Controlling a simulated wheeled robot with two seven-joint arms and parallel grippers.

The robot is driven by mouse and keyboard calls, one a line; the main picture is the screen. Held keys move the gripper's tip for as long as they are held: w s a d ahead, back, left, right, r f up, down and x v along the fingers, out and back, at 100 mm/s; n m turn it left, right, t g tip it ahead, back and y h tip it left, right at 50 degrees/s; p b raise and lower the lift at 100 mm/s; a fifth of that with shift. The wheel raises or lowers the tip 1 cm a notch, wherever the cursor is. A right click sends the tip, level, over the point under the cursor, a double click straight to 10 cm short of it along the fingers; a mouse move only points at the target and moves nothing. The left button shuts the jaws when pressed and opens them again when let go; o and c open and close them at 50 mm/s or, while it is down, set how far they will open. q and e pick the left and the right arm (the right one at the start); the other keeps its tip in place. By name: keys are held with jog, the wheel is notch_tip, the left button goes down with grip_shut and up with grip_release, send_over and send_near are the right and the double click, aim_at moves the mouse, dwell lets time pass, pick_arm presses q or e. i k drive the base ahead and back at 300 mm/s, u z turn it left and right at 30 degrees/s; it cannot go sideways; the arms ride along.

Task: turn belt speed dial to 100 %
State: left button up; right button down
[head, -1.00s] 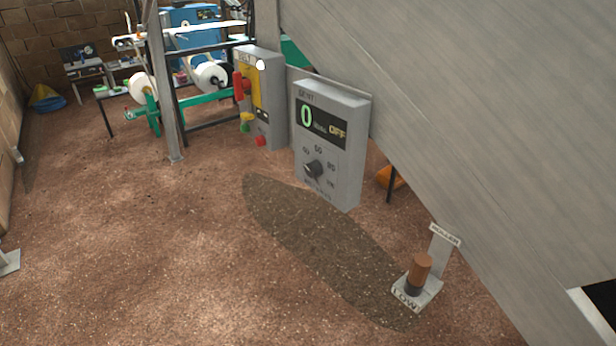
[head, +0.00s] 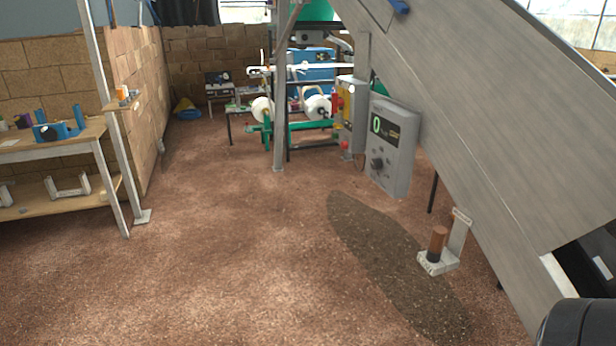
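The belt speed dial (head: 377,164) is a dark round knob low on the front of a grey control box (head: 400,170). The box's dark display (head: 385,130) shows a green 0; the smaller text beside it is too small to read. The dial's pointer direction cannot be made out from here. Neither gripper is in view. A dark rounded part of my own body shows at the bottom right corner.
A large grey sloping panel (head: 480,110) fills the right side. A workbench (head: 60,145) and post (head: 110,120) stand left. The brown floor (head: 230,260) between is clear.

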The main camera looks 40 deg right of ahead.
aim_at(376, 163)
jog(key=u, duration=0.05)
jog(key=i, duration=1.65)
jog(key=z, duration=0.9)
jog(key=i, duration=1.5)
jog(key=z, duration=1.4)
